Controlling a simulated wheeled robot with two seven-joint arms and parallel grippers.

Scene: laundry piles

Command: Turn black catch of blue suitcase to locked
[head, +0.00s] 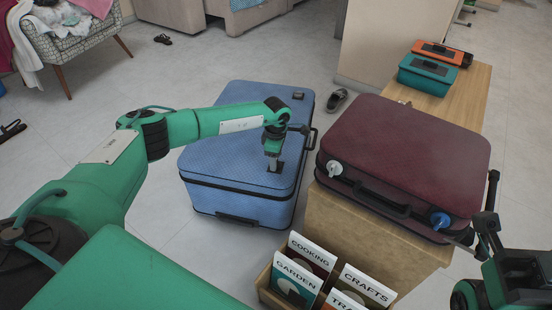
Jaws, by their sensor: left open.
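The blue suitcase (225,153) lies on the floor in the middle of the head view. A small black piece (298,96), which looks like a catch, sits on its lid near the far right corner. My left gripper (274,167) points down over the lid near its front right edge. It is open, with nothing seen between its fingers. A dark patch shows at its fingertips; I cannot tell whether that is a second catch or the fingers, nor whether they touch. My right arm's dark end (486,220) shows at the right edge, its jaws unclear.
A maroon suitcase (405,150) with a white and a blue knob lies on a wooden bench (460,105), right of the blue suitcase. Teal (427,75) and orange (437,53) cases stand behind it. A book box (265,290) is in front.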

